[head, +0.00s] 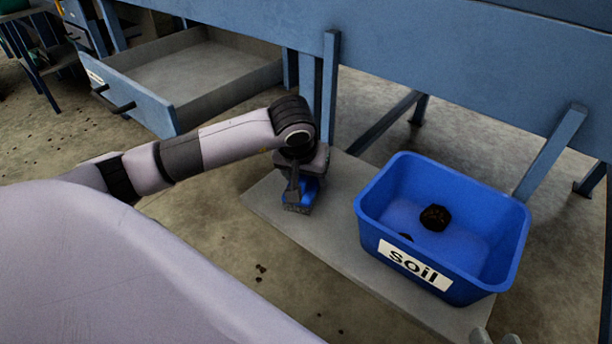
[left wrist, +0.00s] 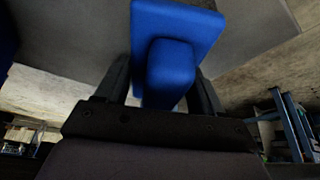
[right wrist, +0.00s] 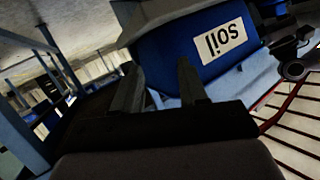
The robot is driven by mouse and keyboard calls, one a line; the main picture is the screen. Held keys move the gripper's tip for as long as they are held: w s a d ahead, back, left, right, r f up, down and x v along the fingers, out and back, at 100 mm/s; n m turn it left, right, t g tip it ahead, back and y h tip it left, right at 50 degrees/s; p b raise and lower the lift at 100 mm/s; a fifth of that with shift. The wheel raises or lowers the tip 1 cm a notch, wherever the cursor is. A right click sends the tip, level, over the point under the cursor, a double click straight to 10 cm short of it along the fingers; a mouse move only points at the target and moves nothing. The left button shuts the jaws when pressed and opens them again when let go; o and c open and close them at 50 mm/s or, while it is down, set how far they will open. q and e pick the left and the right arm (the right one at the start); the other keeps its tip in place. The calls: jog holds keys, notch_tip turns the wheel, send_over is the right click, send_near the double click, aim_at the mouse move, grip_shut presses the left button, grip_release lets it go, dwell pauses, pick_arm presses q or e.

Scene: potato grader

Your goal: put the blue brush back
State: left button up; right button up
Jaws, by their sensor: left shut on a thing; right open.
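The blue brush (head: 307,190) is in my left gripper (head: 294,182), above or at the grey board beside the soil bin in the head view. The left wrist view shows the brush's blue block and handle (left wrist: 172,62) between the two fingers. My left gripper is shut on the handle. Whether the brush touches the board I cannot tell. My right gripper (head: 496,338) shows only as fingertips at the bottom edge of the head view. In the right wrist view it (right wrist: 160,85) is open and empty, with the soil bin beyond.
A blue bin labelled "soil" (head: 374,232) stands on the grey board (head: 335,235) and holds dark lumps. An open, empty-looking drawer (head: 190,75) is at the upper left. Blue machine legs (head: 331,90) stand behind the board. Dark crumbs lie on the floor (head: 225,225).

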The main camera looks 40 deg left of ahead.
pick_arm(q)
jog(key=o, duration=0.8)
jog(key=shift+o, duration=1)
pick_arm(e)
jog(key=shift+s+d+f, duration=0.15)
jog(key=shift+s, duration=0.05)
pick_arm(q)
jog(key=shift+r, duration=0.15)
jog(key=p+v, duration=0.2)
jog(key=v, duration=0.4)
jog(key=shift+r+p, duration=0.3)
jog(key=p+v, duration=0.1)
jog(key=v, duration=0.3)
jog(key=shift+s, duration=0.1)
jog(key=shift+s+r, duration=0.3)
jog(key=shift+r, duration=0.25)
jog(key=shift+d, duration=0.1)
pick_arm(e)
jog(key=shift+w+a+r+g, duration=0.15)
jog(key=shift+a+r+g, duration=0.2)
jog(key=shift+g, duration=0.15)
